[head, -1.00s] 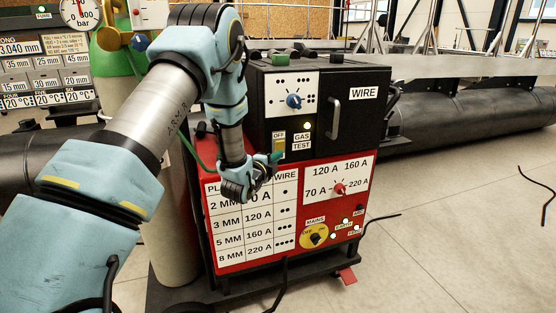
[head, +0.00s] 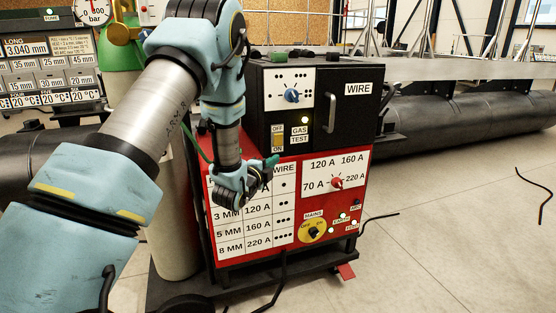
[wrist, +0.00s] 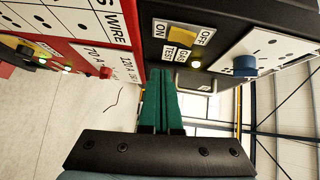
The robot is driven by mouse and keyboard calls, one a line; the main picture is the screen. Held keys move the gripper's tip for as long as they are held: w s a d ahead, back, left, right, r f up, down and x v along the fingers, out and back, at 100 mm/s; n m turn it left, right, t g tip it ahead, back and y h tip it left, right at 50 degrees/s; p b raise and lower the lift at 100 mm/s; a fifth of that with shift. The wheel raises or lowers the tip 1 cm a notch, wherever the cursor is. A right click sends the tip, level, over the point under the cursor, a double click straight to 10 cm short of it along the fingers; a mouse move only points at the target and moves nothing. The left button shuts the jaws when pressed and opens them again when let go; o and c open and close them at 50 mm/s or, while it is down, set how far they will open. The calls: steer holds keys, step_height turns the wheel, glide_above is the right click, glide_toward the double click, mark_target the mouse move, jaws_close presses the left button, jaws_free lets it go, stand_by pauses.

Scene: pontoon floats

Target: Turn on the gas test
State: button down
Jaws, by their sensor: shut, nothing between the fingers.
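The gas test switch (head: 278,138) is a small yellow rocker with OFF above it and ON below it, on the black upper front of the machine. It also shows in the wrist view (wrist: 182,36). I cannot tell for sure which way its rocker is tipped.
A blue knob (head: 291,95) and a handle (head: 330,113) are on the black part. The red panel below holds a red knob (head: 337,183) and a yellow mains switch (head: 313,232). A gas cylinder (head: 178,220) stands at the left. The floor at right is mostly clear.

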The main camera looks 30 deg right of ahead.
steer(key=v, duration=0.3)
steer(key=b+v, duration=0.1)
steer(key=v, duration=0.1)
steer(key=shift+s+a+f, duration=0.1)
steer(key=shift+a+f, duration=0.05)
steer(key=shift+f, duration=0.2)
steer(key=w+a+r+n+g+y+p, duration=0.1)
steer(key=a+r+n+y+p, duration=0.2)
steer(key=a+n+y, duration=0.5)
steer(key=w+a+r+n+g+y+p, duration=0.1)
steer(key=w+a+r+n+y+p, duration=0.15)
steer(key=a+n, duration=0.7)
steer(key=s+a+r+n+g+y+p, duration=0.1)
steer(key=s+a+r+n+g+p, duration=0.1)
steer(key=s+a, duration=0.7)
steer(key=s+a+r+n+g+y+p, duration=0.2)
steer(key=s+a+r+n+g, duration=0.1)
steer(key=s+a+n+g, duration=0.2)
steer(key=s+a+n, duration=0.2)
steer(key=s+a, duration=0.2)
steer(key=shift+s+a+r, duration=0.4)
